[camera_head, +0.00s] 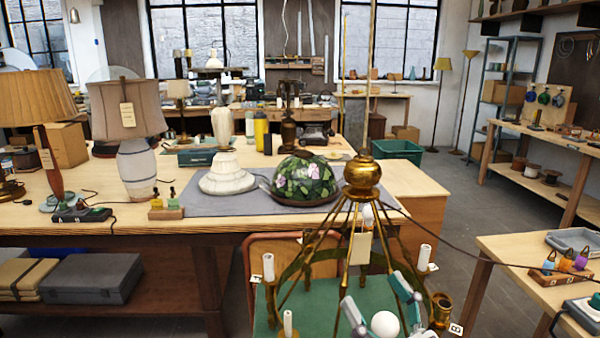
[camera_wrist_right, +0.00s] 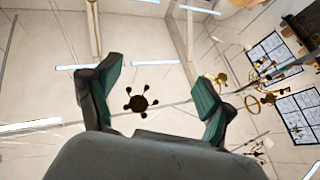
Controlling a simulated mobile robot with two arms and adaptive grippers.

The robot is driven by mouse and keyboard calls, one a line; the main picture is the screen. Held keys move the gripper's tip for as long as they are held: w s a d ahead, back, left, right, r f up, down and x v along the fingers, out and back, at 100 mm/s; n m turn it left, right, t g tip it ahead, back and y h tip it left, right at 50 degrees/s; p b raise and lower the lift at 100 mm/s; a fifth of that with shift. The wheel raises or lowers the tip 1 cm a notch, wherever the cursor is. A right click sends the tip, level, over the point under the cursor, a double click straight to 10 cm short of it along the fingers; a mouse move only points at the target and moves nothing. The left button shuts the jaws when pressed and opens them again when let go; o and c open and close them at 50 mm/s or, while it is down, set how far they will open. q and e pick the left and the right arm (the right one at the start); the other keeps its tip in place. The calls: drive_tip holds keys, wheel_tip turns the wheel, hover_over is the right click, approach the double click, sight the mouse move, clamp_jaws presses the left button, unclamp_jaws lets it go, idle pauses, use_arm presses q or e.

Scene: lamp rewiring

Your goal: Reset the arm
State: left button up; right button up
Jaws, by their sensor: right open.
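My right gripper (camera_head: 378,298) is low at the right of centre in the head view, among the arms of a brass chandelier (camera_head: 362,175). Its teal-padded fingers are apart. A white globe (camera_head: 385,324) shows just below and between them; I cannot tell whether it touches. In the right wrist view the gripper (camera_wrist_right: 160,85) points up toward the ceiling, open, with nothing held. A small dark fixture (camera_wrist_right: 137,102) shows far beyond, between the fingers. Part of the right gripper is hidden at the bottom edge of the head view. My left gripper is not in view.
A long workbench (camera_head: 110,222) with several lamps and a stained-glass shade (camera_head: 303,180) stands behind the chandelier. A side table (camera_head: 515,250) with colored sockets is at the right. A dark cable runs from the chandelier toward it. Open floor (camera_head: 440,170) lies between.

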drive_tip(key=s+d+f+m+g+h, duration=0.2)
drive_tip(key=d+f+m+g+h, duration=0.15)
drive_tip(key=d+f+h, duration=0.55)
drive_tip(key=s+d+f+m+g+h, duration=0.1)
drive_tip(key=d+f+m+g+h, duration=0.3)
drive_tip(key=f, duration=0.8)
drive_tip(key=s+a+f+n+g+y, duration=0.1)
drive_tip(key=s+a+f+g, duration=0.1)
drive_tip(key=s+f+g, duration=0.5)
drive_tip(key=s+a+f+n+g, duration=0.1)
drive_tip(key=s+a+f+g, duration=0.1)
drive_tip(key=s+f, duration=0.6)
drive_tip(key=s+f+g, duration=0.1)
drive_tip(key=s+f, duration=0.1)
drive_tip(key=f, duration=1)
drive_tip(key=s+f+g, duration=0.1)
drive_tip(key=s+f, duration=0.1)
drive_tip(key=f, duration=1.1)
drive_tip(key=s+d+f, duration=0.3)
drive_tip(key=s+f, duration=1.2)
drive_tip(key=s, duration=0.1)
drive_tip(key=shift+s+d+n+g, duration=0.15)
drive_tip(key=shift+s+n+g, duration=0.2)
drive_tip(key=shift+n, duration=0.1)
